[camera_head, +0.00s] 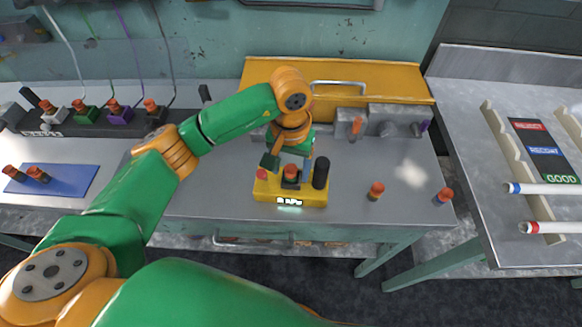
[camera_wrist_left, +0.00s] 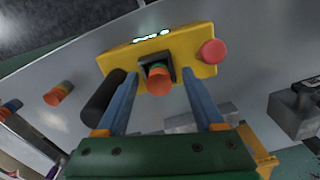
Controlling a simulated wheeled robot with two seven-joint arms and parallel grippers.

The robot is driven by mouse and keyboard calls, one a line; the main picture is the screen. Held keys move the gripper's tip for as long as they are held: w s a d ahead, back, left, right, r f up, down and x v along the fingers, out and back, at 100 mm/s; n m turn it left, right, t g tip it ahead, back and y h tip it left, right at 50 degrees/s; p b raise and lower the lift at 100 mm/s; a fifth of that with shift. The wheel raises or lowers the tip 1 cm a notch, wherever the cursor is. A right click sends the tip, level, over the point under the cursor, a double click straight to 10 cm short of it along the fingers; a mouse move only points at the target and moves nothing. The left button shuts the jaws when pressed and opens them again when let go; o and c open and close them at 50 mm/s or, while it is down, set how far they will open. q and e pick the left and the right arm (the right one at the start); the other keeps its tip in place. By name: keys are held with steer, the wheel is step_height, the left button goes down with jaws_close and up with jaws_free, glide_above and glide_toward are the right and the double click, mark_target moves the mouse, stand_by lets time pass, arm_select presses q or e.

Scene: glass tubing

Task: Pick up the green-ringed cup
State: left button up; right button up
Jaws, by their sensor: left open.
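An orange cup with a green band (camera_wrist_left: 159,78) sits in the black holder of a yellow device. In the head view this cup (camera_head: 291,170) is partly hidden by my gripper, and its band is hard to make out. My left gripper (camera_wrist_left: 160,74) is open. In the wrist view its two blue fingers appear on either side of the cup, with gaps to it. In the head view my left gripper (camera_head: 291,158) is over the device, pointing down. My right gripper is not in view.
The yellow device (camera_head: 306,195) bears a black cylinder (camera_head: 321,172) and a red button (camera_head: 262,173). Two more orange cups (camera_head: 376,190) (camera_head: 443,196) stand to the right; the farther has a blue band. A blue mat (camera_head: 70,182) holds two cups. The table's front right is clear.

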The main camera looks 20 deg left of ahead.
arm_select(q)
steer(key=shift+s, duration=0.1)
jaws_close()
